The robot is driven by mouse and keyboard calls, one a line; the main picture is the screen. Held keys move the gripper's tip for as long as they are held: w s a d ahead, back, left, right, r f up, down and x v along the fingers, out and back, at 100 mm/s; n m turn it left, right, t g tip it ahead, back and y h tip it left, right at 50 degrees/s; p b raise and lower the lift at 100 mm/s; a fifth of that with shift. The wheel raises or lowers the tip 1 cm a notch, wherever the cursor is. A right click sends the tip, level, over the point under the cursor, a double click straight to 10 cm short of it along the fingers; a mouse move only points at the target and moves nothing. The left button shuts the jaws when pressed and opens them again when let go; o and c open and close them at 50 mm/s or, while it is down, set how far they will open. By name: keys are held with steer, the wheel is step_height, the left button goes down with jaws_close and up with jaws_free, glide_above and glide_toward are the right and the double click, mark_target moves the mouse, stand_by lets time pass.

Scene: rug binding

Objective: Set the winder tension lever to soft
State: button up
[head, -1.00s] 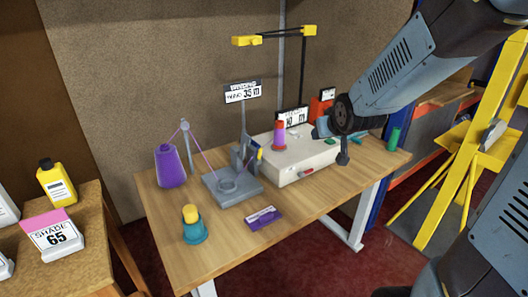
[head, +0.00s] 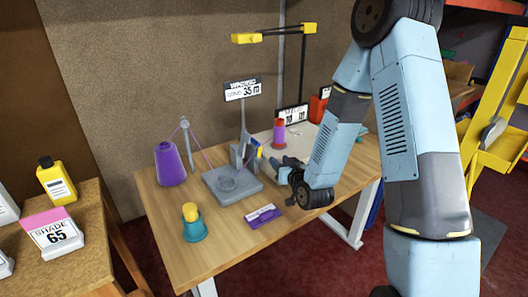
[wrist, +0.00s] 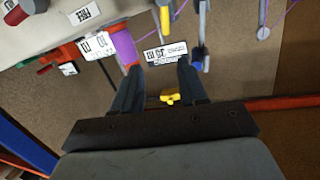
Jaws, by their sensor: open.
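My gripper (head: 279,166) is just right of the winder, above the table, apart from the lever as far as I can tell. In the wrist view its two fingers (wrist: 161,68) are spread with nothing held between them.
A purple cone (head: 170,164) feeds thread over a stand (head: 187,145). A teal-and-yellow spool (head: 193,225) and purple label block (head: 264,217) are at the front. A purple-orange cone (head: 279,132) stands on the white machine (head: 265,137), which my arm partly hides.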

mark_target(261, 149)
steer(key=shift+m+t+y, duration=0.3)
steer(key=shift+m+t, duration=0.1)
steer(key=shift+t, duration=0.3)
steer(key=x, duration=0.4)
steer(key=f+x, duration=0.1)
steer(key=x, duration=0.3)
steer(key=a+f+x, duration=0.1)
steer(key=x, duration=0.4)
steer(key=shift+s+a+f, duration=0.1)
steer(key=shift+s+f, duration=0.15)
jaws_close()
